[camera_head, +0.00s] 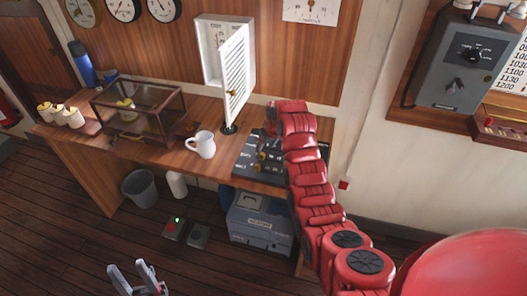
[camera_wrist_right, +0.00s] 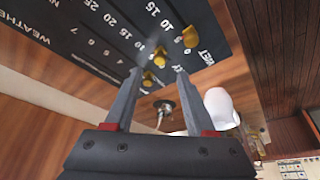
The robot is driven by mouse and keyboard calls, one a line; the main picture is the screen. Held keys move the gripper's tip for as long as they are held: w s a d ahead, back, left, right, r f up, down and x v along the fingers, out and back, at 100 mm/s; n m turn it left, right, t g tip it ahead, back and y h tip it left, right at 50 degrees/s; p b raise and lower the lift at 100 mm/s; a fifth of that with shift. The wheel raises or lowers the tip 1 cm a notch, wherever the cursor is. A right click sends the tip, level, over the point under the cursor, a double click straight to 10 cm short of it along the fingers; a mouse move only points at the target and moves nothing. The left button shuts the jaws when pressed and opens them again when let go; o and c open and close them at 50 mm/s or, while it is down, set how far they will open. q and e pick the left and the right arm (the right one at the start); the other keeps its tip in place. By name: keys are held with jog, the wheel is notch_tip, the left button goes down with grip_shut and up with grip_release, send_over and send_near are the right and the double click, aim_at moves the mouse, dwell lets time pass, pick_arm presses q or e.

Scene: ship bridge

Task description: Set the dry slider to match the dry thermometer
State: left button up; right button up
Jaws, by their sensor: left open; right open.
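The dark slider panel (camera_head: 250,165) lies on the desk, partly covered by my right arm. In the right wrist view, the panel (camera_wrist_right: 60,60) shows number scales and several brass knobs. The WET knob (camera_wrist_right: 190,36) is at the upper right. A middle knob (camera_wrist_right: 160,57), likely the dry slider, and a lower knob (camera_wrist_right: 148,78) appear between my fingers; the label beside them is partly hidden. My right gripper (camera_wrist_right: 160,70) is open around that area, with no visible grip. The thermometers are in the white louvred box (camera_head: 212,50); their readings are too small to read. My left gripper (camera_head: 138,270) is open and empty, above the floor.
A white mug (camera_head: 203,145) stands left of the panel. A glass case (camera_head: 140,110), several cream cups (camera_head: 62,115) and a blue bottle (camera_head: 82,65) are further left. The box's louvred door (camera_head: 236,75) stands open over the desk. A bin (camera_head: 140,188) is on the floor.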

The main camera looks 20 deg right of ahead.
aim_at(263, 154)
jog(key=shift+p+x, duration=0.75)
jog(key=shift+x, duration=1.9)
grip_shut()
